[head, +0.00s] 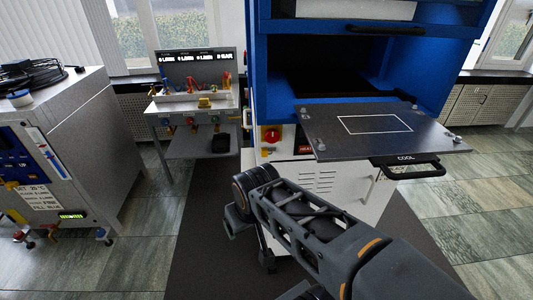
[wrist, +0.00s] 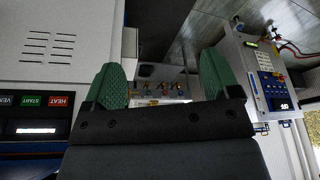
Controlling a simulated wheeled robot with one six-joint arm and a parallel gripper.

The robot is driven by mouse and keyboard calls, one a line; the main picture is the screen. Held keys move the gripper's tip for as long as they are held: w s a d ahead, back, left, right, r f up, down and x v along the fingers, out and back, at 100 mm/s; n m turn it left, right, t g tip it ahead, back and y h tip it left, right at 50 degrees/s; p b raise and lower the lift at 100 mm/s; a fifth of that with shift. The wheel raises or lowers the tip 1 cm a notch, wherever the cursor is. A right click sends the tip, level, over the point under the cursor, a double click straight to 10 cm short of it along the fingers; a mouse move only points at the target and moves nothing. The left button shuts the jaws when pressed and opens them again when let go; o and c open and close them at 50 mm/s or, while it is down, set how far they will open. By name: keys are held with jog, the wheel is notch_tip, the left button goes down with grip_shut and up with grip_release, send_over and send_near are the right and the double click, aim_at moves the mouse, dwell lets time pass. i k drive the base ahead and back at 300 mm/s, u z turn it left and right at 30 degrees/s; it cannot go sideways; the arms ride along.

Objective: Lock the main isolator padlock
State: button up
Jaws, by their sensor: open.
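A red rotary switch on a yellow plate (head: 271,134), which looks like the main isolator, is on the front of the blue and white press, below its dark opening. I cannot make out a padlock on it at this size. My gripper (wrist: 163,80) is open and empty, its two green fingers wide apart in the wrist view.
A dark platen tray marked COOL (head: 390,133) juts out of the press above my arm, with a black handle (head: 408,170). A grey machine (head: 70,140) with a cable coil stands at left.

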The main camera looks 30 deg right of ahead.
aim_at(264, 151)
jog(key=k, duration=0.55)
jog(key=z, duration=0.3)
jog(key=i, duration=0.75)
jog(key=u, duration=0.75)
jog(key=i, duration=0.6)
jog(key=u, duration=0.5)
